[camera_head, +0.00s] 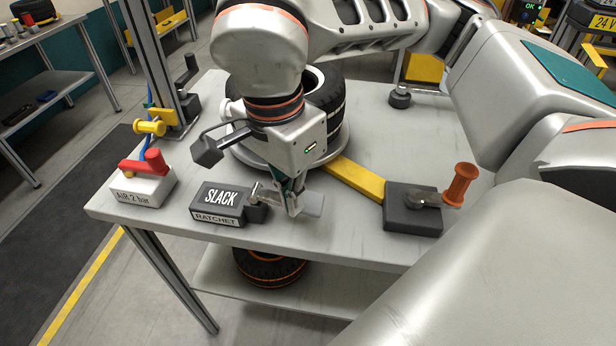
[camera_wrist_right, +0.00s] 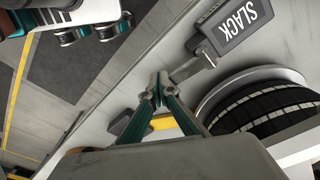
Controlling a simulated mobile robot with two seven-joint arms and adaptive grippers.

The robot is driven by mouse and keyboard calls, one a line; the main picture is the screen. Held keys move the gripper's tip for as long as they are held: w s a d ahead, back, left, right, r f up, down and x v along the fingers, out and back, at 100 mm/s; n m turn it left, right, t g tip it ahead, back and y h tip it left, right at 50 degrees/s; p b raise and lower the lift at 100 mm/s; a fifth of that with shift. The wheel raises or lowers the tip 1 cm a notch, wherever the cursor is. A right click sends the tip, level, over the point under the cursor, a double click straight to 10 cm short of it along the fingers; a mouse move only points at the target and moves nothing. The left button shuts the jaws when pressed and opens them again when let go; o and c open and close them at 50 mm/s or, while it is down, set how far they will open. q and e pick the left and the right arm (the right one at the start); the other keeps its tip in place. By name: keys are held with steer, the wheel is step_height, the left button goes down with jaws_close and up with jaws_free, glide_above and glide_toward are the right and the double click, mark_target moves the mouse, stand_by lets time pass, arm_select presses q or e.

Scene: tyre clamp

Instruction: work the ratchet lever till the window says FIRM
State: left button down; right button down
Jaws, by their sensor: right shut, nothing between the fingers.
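The dark ratchet box (camera_head: 217,203) stands near the front edge of the bench, and its window reads SLACK. It also shows in the right wrist view (camera_wrist_right: 232,26). The metal ratchet lever (camera_wrist_right: 188,67) sticks out of the box's side towards my right gripper. My right gripper (camera_head: 293,206) points down just right of the box, at the lever's outer end. In the right wrist view its fingertips (camera_wrist_right: 156,84) are together with nothing between them. Whether they touch the lever I cannot tell. A pale flat piece (camera_head: 314,204) shows beside the fingertips. My left gripper is not in view.
A tyre (camera_head: 326,100) sits on a round plate behind my right gripper. A yellow bar (camera_head: 357,180) runs to a dark block (camera_head: 408,215) with an orange-handled crank (camera_head: 460,184). An air valve box (camera_head: 142,188) with a red lever stands at the left corner.

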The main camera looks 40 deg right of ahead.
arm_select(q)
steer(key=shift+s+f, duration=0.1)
arm_select(e)
step_height(320, 180, up, 12)
steer(key=a, duration=0.1)
steer(key=shift+s+a, duration=0.1)
stand_by(1.9)
